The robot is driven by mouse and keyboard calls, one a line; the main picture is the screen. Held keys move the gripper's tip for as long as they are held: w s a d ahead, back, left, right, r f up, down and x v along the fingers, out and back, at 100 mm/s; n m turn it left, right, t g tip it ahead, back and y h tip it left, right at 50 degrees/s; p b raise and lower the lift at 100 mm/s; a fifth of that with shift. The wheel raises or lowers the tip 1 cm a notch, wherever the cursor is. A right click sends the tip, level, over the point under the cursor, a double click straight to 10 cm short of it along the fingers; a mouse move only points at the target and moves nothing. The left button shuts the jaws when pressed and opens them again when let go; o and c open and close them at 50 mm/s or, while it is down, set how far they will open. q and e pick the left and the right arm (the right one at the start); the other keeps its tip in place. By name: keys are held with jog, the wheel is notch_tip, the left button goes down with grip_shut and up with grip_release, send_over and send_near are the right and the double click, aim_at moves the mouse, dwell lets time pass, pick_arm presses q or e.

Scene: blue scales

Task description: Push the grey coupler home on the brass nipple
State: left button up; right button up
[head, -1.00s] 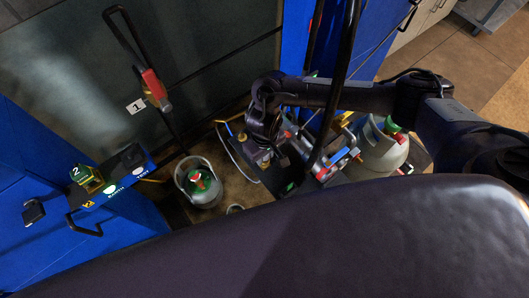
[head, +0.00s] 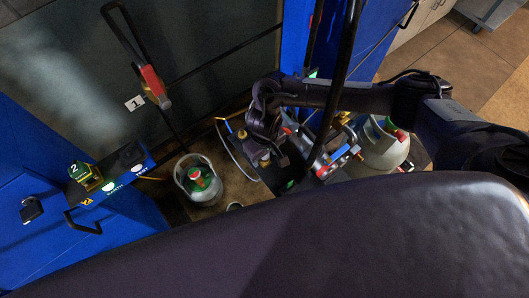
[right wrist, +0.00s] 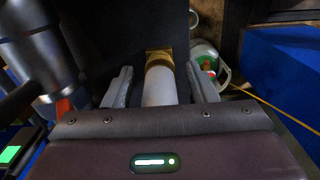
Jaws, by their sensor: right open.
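In the right wrist view a pale grey cylinder, the grey coupler (right wrist: 160,87), stands between the two fingers of my right gripper (right wrist: 161,75). A gap shows on each side of it, and the fingers are open. The brass nipple (right wrist: 158,57) shows at the coupler's far end, in line with it. I cannot tell whether the coupler is fully seated on the brass. In the head view my right gripper (head: 277,148) is over the dark bench, and the coupler is too small and shadowed to make out. My left gripper is not in view.
A grey gas cylinder with a green top (head: 203,185) stands left of the gripper, and a larger pale cylinder (head: 382,150) stands right. A red and blue fitting (head: 338,161) lies close to the gripper. A blue cabinet (head: 70,215) is at left.

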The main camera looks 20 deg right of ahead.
jog(key=shift+r, duration=0.1)
notch_tip(320, 180, up, 8)
jog(key=shift+f+p, duration=0.15)
jog(key=shift+p, duration=0.55)
dwell(0.5)
